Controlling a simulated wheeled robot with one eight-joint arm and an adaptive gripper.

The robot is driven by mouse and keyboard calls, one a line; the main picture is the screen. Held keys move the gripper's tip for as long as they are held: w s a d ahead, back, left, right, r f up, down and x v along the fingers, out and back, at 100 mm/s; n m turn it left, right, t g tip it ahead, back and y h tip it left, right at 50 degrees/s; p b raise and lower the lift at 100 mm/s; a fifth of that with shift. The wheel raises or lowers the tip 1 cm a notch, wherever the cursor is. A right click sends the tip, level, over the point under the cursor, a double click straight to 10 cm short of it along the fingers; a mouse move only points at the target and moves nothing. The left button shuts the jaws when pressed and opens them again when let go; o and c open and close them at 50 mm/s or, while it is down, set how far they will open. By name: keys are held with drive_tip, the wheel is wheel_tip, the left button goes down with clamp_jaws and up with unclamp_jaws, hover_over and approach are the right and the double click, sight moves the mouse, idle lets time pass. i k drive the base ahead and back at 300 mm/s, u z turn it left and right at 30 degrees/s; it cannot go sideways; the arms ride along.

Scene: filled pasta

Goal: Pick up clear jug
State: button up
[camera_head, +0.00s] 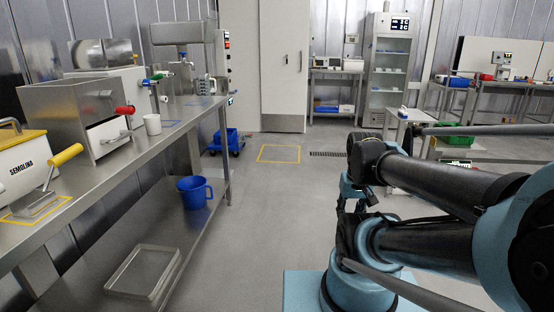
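A blue jug (195,191) with a handle stands upright on the lower shelf of the steel bench at left. A small white cup (152,124) stands on the bench top. My arm (430,190) is folded at the right, far from the bench. My gripper is not distinct among the dark parts at the arm's near end, and its fingers cannot be made out.
The steel bench (100,185) runs along the left, with a semolina bin (25,165) and steel machines on top. A clear or metal tray (146,272) lies on its lower shelf. A blue wheeled cart (228,141) stands beyond. The middle floor is clear.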

sight(204, 81)
drive_tip(key=z, duration=0.15)
drive_tip(key=i, duration=2.15)
drive_tip(key=u, duration=0.85)
drive_tip(key=i, duration=1.15)
drive_tip(key=u, duration=0.45)
